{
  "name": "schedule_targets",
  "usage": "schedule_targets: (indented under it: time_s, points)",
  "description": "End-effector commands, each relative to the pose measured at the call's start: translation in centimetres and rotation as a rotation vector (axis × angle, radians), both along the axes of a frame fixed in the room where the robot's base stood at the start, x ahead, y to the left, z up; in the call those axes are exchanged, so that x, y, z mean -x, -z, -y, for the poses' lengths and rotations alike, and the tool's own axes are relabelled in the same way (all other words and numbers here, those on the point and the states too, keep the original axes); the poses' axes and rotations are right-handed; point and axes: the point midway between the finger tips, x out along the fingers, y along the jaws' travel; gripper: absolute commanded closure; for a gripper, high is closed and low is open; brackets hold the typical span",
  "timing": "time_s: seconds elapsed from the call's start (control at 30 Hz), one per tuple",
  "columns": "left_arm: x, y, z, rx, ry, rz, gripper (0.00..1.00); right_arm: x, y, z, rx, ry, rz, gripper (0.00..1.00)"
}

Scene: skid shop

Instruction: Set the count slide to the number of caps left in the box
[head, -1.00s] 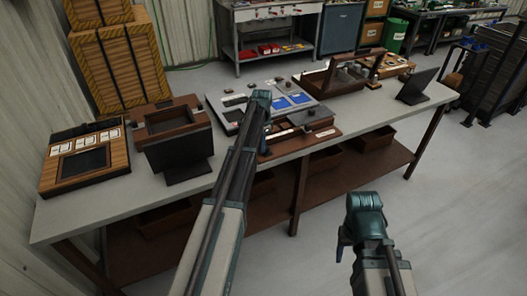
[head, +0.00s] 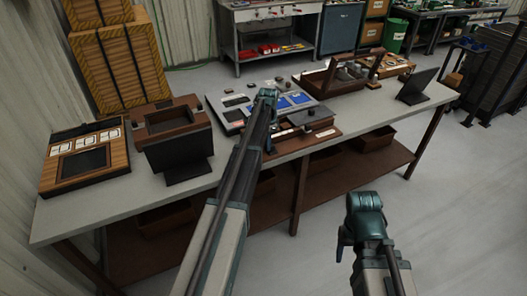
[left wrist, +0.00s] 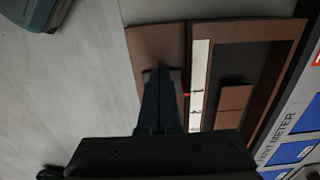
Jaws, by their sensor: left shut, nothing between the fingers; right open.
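My left gripper (head: 268,95) reaches over the middle of the bench. In the left wrist view its two dark fingers (left wrist: 162,75) are together with nothing between them, over a brown wooden board. Just right of the fingers is a white scale strip (left wrist: 198,85) with dark marks too small to read surely. A small red mark (left wrist: 187,94), perhaps the slide's pointer, shows at the strip's left edge; the slide is mostly hidden. Right of the strip is a brown-rimmed box (left wrist: 255,30) with a dark floor and brown blocks (left wrist: 235,97) in it. My right gripper (head: 350,238) hangs low in front of the bench, open.
A grey panel with blue fields (left wrist: 290,153) lies beside the box. A wooden caddy (head: 330,84), a dark tablet-like screen (head: 416,86), a framed stand (head: 178,135) and a card tray (head: 85,158) stand on the bench (head: 230,170). The bench's front edge is mostly clear.

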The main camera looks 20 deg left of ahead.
Motion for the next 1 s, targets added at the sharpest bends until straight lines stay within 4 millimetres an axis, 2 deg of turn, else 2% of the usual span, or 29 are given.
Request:
schedule_targets:
  time_s: [0.4, 1.0]
  points:
    - [-1.7, 0.0, 1.4, 0.001, 0.001, 0.002, 1.00, 0.0, 0.0, 0.0, 0.000, 0.000, 0.000, 0.40]
    - [-2.2, 0.0, 1.8, 0.001, 0.001, 0.001, 1.00, 0.0, 0.0, 0.0, 0.000, 0.000, 0.000, 0.40]
